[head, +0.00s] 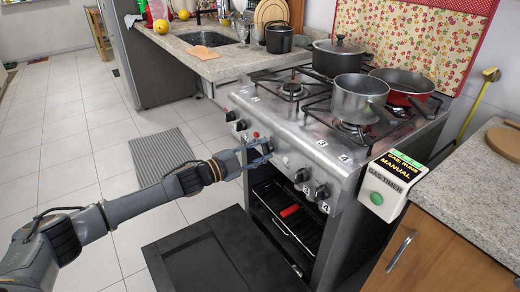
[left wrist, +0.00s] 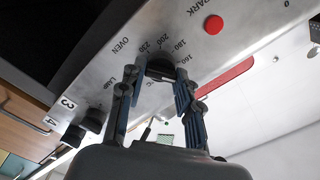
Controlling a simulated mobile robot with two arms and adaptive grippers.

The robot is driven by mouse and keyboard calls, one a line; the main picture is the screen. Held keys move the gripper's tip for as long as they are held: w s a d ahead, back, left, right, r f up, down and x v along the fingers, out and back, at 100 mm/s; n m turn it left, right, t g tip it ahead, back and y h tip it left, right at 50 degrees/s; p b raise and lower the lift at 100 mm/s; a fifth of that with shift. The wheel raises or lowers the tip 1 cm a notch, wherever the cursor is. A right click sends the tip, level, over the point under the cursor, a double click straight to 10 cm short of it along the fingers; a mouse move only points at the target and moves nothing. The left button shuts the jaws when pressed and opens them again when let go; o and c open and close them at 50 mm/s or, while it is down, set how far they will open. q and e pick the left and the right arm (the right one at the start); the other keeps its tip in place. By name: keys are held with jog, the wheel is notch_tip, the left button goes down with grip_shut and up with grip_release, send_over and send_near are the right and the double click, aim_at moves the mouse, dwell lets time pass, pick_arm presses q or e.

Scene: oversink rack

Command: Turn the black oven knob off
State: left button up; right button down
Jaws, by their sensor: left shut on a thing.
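The black oven knob (left wrist: 160,68) is on the steel front panel of the stove. In the left wrist view it sits between my two finger pads, beside the printed word OVEN and temperature numbers such as 160, 180 and 200. My left gripper (left wrist: 158,80) is shut on the knob, with one finger on each side. In the head view the left gripper (head: 262,150) reaches the stove panel (head: 290,143) from the left, and its fingers largely hide the knob. The knob's pointer mark cannot be made out. My right gripper is not in view.
The oven door (head: 225,255) hangs open below my left arm. A rack with a red piece (head: 289,211) shows inside. Other black knobs (head: 302,175) line the panel. A grey pot (head: 357,98) stands on the stove. Floor is free at left.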

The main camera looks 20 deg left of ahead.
pick_arm(q)
jog(key=m, duration=0.3)
jog(key=shift+f+m, duration=0.1)
jog(key=shift+m, duration=1.7)
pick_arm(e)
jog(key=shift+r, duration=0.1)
pick_arm(q)
jog(key=o, duration=1.2)
jog(key=shift+c, duration=0.2)
jog(key=shift+s, duration=0.1)
jog(key=v, duration=1.2)
